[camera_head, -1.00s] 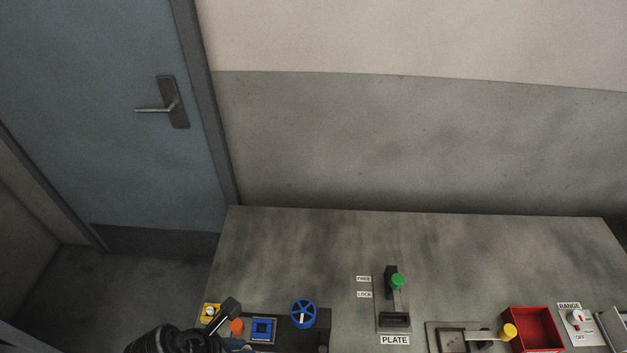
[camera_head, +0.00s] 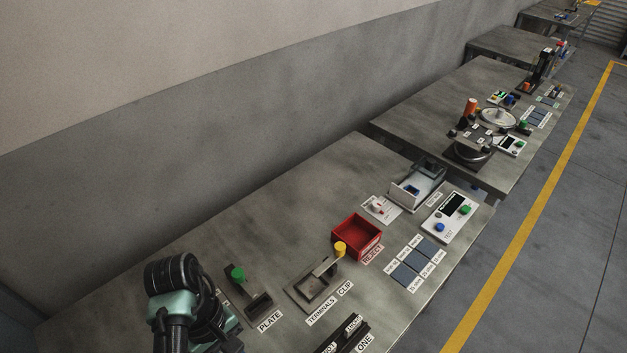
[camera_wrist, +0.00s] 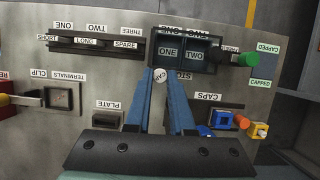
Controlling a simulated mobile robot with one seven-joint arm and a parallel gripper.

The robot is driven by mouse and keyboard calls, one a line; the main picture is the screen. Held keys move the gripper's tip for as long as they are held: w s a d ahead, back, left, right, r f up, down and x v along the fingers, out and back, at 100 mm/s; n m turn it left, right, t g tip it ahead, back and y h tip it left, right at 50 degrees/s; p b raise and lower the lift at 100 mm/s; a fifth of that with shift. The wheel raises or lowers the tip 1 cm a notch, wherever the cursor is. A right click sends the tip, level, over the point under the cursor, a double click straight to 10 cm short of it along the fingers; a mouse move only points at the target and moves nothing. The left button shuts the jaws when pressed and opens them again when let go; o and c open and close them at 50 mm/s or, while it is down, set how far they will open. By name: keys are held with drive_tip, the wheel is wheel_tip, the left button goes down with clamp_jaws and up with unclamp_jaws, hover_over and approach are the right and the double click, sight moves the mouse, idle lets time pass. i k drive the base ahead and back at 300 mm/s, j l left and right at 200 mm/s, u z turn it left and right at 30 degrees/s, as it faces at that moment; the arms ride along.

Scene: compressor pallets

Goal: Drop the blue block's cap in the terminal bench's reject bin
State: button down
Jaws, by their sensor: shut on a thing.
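The cap is held at the fingertips, over the bench. A blue block (camera_wrist: 221,119) sits by the CAPS label, right of the fingers in the wrist view; its details are too small to tell. The red reject bin (camera_head: 349,250) stands open on the near bench in the head view, behind the REJECT label. The bin's edge just shows at the wrist view's left (camera_wrist: 3,98). My fingers are hidden in the head view.
Right of the bin are a range switch (camera_head: 379,208) and a button panel (camera_head: 450,217). More benches stretch away behind.

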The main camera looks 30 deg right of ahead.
sight(361, 242)
drive_tip(key=i+z, duration=0.15)
drive_tip(key=i, duration=0.35)
drive_tip(key=z, duration=1.2)
